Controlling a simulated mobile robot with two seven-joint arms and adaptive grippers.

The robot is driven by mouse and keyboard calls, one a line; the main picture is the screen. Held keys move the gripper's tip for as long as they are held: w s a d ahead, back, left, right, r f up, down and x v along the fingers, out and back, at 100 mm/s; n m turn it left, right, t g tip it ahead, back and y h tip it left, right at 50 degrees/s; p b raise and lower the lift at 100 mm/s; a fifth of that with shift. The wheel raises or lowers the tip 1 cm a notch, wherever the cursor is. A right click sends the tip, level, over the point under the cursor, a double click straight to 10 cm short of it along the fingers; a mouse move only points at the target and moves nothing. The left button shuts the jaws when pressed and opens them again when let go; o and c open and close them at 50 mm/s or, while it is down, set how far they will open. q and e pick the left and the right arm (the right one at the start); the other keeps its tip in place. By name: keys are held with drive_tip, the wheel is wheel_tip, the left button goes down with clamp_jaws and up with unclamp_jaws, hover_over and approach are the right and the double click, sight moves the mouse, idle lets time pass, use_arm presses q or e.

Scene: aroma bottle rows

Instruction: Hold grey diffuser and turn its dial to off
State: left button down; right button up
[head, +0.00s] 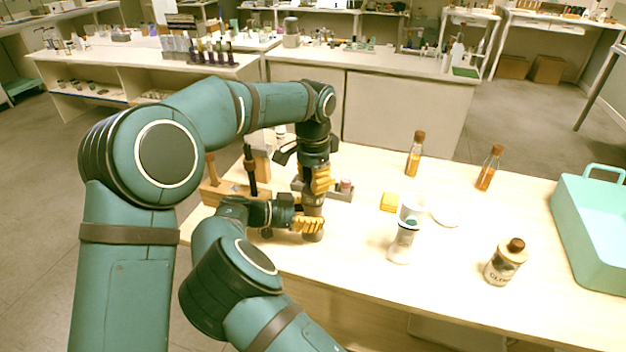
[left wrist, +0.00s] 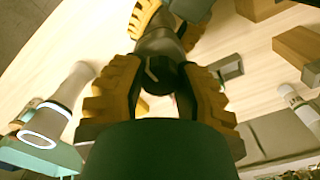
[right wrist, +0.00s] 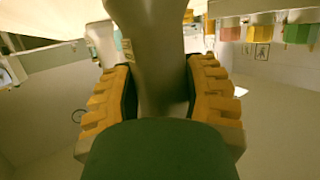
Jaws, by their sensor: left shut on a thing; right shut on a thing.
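The grey diffuser (head: 313,208) stands upright near the table's left part, largely covered by my grippers. My right gripper (head: 309,225) is shut around its lower body; the right wrist view shows the grey body (right wrist: 158,60) between the yellow fingers. My left gripper (head: 319,180) comes from above and is shut at the diffuser's top. In the left wrist view the dark dial (left wrist: 160,72) with a pale mark sits between its fingers. The off mark cannot be made out.
A white bottle (head: 402,244) stands right of the diffuser, by a yellow block (head: 389,202) and a white dish (head: 445,216). Amber bottles (head: 415,155) (head: 489,168), a labelled bottle (head: 504,263) and a teal crate (head: 572,220) are further right. A wooden rack (head: 213,188) is left.

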use_arm(q)
drive_tip(key=shift+f+m, duration=0.1)
drive_tip(key=shift+m, duration=0.4)
drive_tip(key=c, duration=0.6)
unclamp_jaws()
drive_tip(key=shift+o, duration=0.2)
wheel_tip(320, 180, up, 12)
use_arm(e)
drive_tip(key=o, duration=1.3)
drive_tip(key=shift+o, duration=0.2)
